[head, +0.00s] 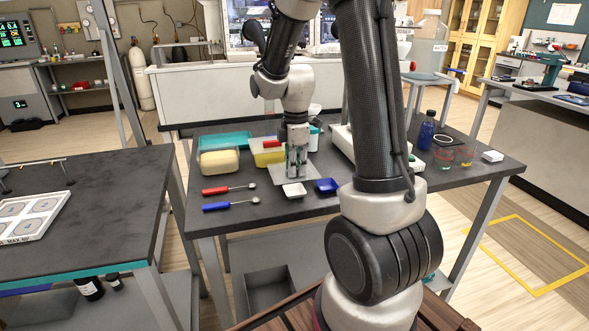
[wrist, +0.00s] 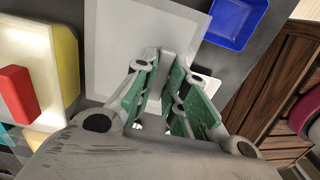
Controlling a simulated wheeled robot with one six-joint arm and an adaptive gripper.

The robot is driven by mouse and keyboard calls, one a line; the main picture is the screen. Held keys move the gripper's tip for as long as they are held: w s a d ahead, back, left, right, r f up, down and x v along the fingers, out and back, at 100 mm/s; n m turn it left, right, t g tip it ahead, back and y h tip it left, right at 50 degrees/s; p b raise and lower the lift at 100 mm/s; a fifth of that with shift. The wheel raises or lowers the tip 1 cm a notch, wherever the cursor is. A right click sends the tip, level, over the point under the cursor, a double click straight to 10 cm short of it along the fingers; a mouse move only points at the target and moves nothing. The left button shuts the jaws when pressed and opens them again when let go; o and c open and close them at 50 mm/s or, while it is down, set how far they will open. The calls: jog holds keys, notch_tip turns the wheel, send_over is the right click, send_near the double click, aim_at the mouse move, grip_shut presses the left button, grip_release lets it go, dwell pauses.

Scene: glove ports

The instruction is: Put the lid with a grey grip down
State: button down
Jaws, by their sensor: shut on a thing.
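My gripper (wrist: 163,92) is shut on the grey grip (wrist: 167,60) of a flat pale lid in the wrist view. The pale square surface (wrist: 130,35) around the grip has a slightly darker border; I cannot tell where the lid ends and anything beneath it begins. In the head view my gripper (head: 297,172) points down, low over a pale grey square (head: 272,172) on the dark table. Whether the lid touches the surface is hidden by the fingers.
A blue tray (head: 327,185) and a white tray (head: 294,190) sit in front of my gripper. A blue bottle (head: 427,131) stands right.

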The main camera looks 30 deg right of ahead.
jog(key=shift+w+d+f, duration=0.15)
jog(key=shift+w+f, duration=0.5)
jog(key=shift+f, duration=0.15)
jog(key=c, duration=1.5)
grip_release()
jog(key=shift+o, duration=0.2)
